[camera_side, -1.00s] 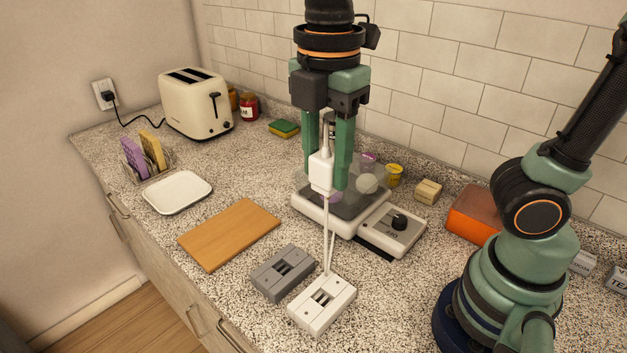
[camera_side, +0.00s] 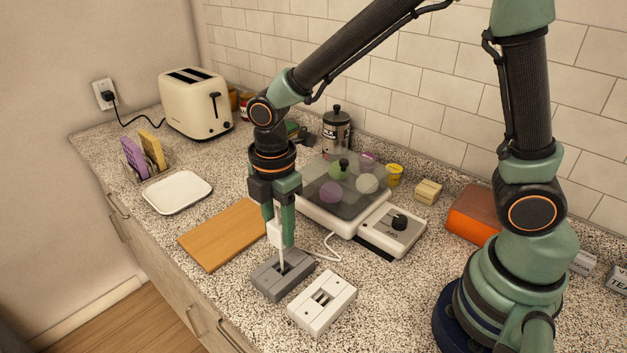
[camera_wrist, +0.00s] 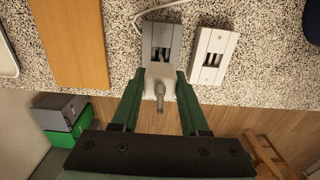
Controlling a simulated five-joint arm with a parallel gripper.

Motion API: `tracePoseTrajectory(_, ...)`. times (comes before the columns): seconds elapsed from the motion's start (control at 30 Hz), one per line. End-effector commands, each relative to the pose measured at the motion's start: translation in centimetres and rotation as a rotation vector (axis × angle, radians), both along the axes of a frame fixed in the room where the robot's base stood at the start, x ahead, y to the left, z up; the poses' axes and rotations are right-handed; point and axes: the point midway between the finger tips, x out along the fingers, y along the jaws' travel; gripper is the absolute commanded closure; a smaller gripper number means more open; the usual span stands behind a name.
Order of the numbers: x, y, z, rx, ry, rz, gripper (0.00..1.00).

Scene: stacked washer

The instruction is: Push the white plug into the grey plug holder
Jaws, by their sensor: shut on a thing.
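My gripper (camera_side: 280,242) is shut on the white plug (camera_side: 274,232), which hangs upright just above the grey plug holder (camera_side: 268,284). A thin white length runs from the plug down to the holder's slots; I cannot tell whether it is cord or prongs, or whether anything has entered. In the wrist view the plug (camera_wrist: 158,84) sits between my fingertips at the near edge of the grey holder (camera_wrist: 160,32), whose dark slots show beyond it.
A white holder (camera_side: 323,304) lies close on the right of the grey one. A wooden board (camera_side: 222,240) lies to the left, with a white tray (camera_side: 178,192) beyond. The counter's front edge is close.

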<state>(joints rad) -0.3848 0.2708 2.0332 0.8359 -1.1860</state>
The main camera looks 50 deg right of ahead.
Motion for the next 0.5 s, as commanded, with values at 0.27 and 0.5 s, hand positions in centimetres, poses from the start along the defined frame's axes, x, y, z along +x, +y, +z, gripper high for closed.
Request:
tracePoseTrajectory(0.27, -0.1, 0.0, -2.2, -0.001, 0.003, 0.0, 1.0)
tracePoseTrajectory(0.5, -0.1, 0.0, -4.0, -0.001, 0.003, 0.0, 1.0)
